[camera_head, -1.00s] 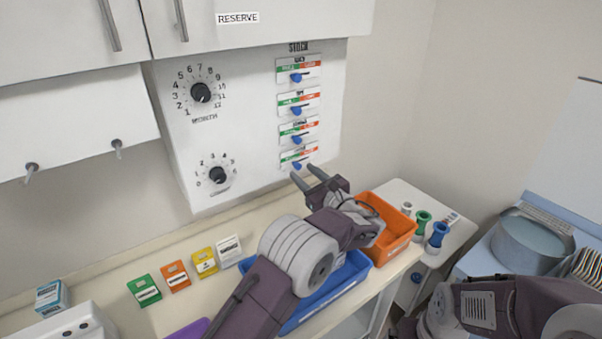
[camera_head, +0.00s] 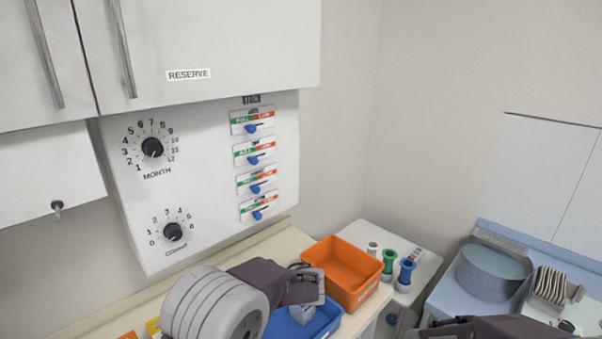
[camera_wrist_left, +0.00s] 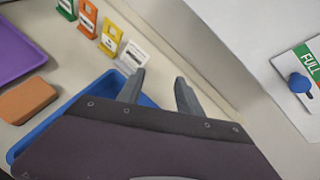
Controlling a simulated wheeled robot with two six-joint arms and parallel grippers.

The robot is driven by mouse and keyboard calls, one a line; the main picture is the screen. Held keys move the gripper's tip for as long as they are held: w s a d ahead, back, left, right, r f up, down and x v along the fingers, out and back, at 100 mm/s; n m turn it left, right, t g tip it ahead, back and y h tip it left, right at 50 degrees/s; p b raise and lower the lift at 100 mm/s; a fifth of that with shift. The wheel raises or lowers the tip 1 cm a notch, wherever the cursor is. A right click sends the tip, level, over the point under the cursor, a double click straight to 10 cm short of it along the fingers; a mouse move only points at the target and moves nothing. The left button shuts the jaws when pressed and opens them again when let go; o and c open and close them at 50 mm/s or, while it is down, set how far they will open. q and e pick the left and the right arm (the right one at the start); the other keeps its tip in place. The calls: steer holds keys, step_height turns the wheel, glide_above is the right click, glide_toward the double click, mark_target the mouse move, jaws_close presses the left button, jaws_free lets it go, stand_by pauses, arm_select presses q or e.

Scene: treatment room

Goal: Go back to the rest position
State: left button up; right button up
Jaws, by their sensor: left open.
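The wall panel has dials and blue sliders (camera_head: 256,189). Green and blue spools (camera_head: 405,272) and a round grey pot (camera_head: 495,272) are farther right. A purple tray (camera_wrist_left: 18,58) and brown block (camera_wrist_left: 27,100) lie on the counter.

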arm_select(q)
steer(key=s+f+n+g+h, duration=0.1)
steer(key=s+f+n+h, duration=0.2)
steer(key=s+n, duration=0.3)
steer(key=s+f+n+g+h, duration=0.2)
steer(key=s+f+n+h, duration=0.1)
steer(key=s+n, duration=0.4)
steer(key=s+f+n+g+h, duration=0.2)
steer(key=s+f+n+h, duration=0.2)
steer(key=s, duration=0.5)
steer(key=shift+a+n, duration=0.15)
steer(key=shift+n, duration=1.05)
steer(key=shift+s+f+n, duration=0.15)
steer(key=shift+n, duration=0.35)
stand_by(0.5)
